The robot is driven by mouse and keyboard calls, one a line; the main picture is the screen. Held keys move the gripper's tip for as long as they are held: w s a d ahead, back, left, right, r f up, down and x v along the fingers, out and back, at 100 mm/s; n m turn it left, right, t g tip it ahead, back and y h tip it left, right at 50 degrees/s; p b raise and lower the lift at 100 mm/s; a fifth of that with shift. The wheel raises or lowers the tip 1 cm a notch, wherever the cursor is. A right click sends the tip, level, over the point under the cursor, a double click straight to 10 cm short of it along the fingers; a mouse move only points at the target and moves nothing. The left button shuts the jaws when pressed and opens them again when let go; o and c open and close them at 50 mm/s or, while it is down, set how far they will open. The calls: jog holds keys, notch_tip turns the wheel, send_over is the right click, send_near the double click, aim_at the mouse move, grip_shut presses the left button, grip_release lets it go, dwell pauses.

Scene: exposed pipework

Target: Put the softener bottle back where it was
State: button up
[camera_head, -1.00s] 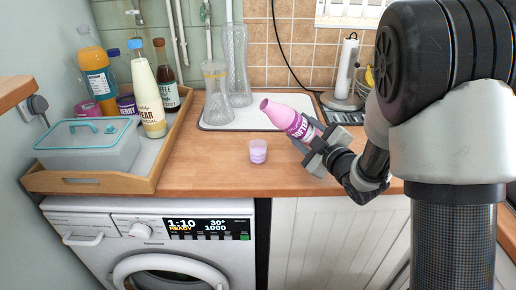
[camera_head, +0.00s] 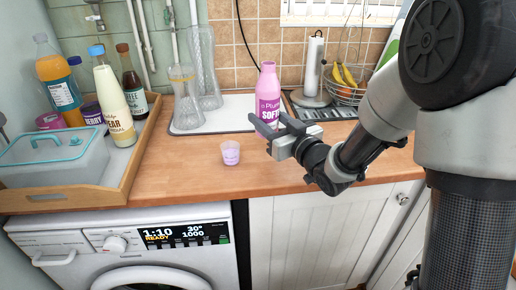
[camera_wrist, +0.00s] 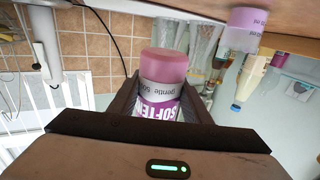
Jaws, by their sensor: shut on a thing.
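The pink softener bottle (camera_head: 267,88) stands upright in my gripper (camera_head: 275,127), which is shut around its lower part. Its neck points up in the head view, and its base is hidden behind the fingers. In the wrist view, which is turned upside down, the bottle (camera_wrist: 163,68) shows between the two dark fingers. A small clear cup (camera_head: 230,153) with pale purple liquid stands on the counter to the left of my gripper.
A wooden tray (camera_head: 128,190) at the left holds several bottles and a lidded box (camera_head: 55,160). Glass vases (camera_head: 186,98) stand on the white drainboard behind. A paper towel holder (camera_head: 313,70) and fruit basket (camera_head: 347,92) are at the back right.

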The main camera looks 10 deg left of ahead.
jog(key=d+r+p, duration=0.2)
jog(key=d+r, duration=0.1)
jog(key=d, duration=0.2)
notch_tip(320, 180, down, 10)
jog(key=shift+s+a+r+b, duration=0.15)
jog(key=shift+r+b, duration=0.1)
jog(key=shift+b, duration=0.75)
jog(key=shift+f, duration=0.2)
jog(key=o, duration=1.3)
